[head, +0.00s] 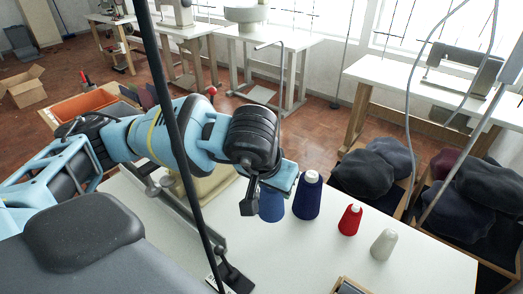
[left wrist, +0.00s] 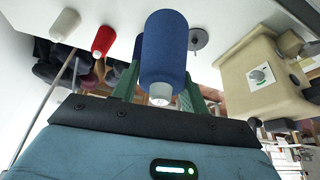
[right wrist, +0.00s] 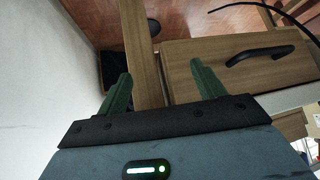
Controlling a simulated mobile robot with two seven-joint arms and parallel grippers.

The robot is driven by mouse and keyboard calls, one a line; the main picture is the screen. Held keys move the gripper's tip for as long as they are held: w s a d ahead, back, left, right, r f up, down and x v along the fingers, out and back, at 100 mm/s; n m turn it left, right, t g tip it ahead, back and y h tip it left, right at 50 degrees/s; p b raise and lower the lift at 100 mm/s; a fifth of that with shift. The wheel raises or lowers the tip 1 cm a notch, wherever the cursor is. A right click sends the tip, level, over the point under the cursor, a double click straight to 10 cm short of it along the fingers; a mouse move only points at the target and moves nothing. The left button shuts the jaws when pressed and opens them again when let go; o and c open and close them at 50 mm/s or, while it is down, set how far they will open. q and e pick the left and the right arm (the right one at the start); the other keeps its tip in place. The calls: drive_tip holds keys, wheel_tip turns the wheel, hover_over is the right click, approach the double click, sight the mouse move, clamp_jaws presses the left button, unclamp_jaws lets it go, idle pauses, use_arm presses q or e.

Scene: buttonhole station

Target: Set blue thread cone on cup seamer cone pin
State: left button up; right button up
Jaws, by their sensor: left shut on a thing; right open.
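The blue thread cone (head: 271,206) is between the fingers of my left gripper (head: 279,180), which is shut on it. In the left wrist view the blue cone (left wrist: 166,45) fills the space between the green fingers, its pale tip toward the camera. I cannot tell whether its base touches the table. A grey disc with a thin pin (left wrist: 198,40), apparently the cone pin, shows beside the cone in the left wrist view. The beige machine (left wrist: 262,82) stands to its right; in the head view the machine (head: 205,188) is partly behind my left arm. My right gripper (right wrist: 162,88) is open and empty.
A navy cone (head: 308,195), a red cone (head: 350,219) and a white cone (head: 383,245) stand on the white table (head: 425,265), the navy one close to my left gripper. Bins of dark cloth (head: 375,168) stand beyond. A wooden drawer unit (right wrist: 235,60) is ahead of my right gripper.

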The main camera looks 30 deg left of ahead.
use_arm(q)
drive_tip(key=w+a+f+n+y, duration=0.1)
drive_tip(key=w+a+f+n, duration=0.3)
drive_tip(key=w+a, duration=0.9)
wheel_tip(320, 180, down, 2)
drive_tip(key=shift+n+g+y+b, duration=0.3)
drive_tip(key=shift+g+y+b, duration=0.1)
drive_tip(key=shift+b, duration=0.05)
use_arm(e)
drive_tip(key=shift+a+f, duration=0.1)
drive_tip(key=shift+f, duration=0.4)
use_arm(q)
drive_tip(key=shift+f, duration=0.15)
use_arm(e)
drive_tip(key=shift+s+f, duration=0.1)
use_arm(q)
wheel_tip(320, 180, down, 10)
drive_tip(key=b, duration=0.5)
drive_tip(key=shift+f, duration=0.2)
use_arm(e)
wheel_tip(320, 180, down, 6)
drive_tip(key=s+g, duration=0.1)
drive_tip(key=s, duration=0.2)
drive_tip(key=shift+a, duration=0.15)
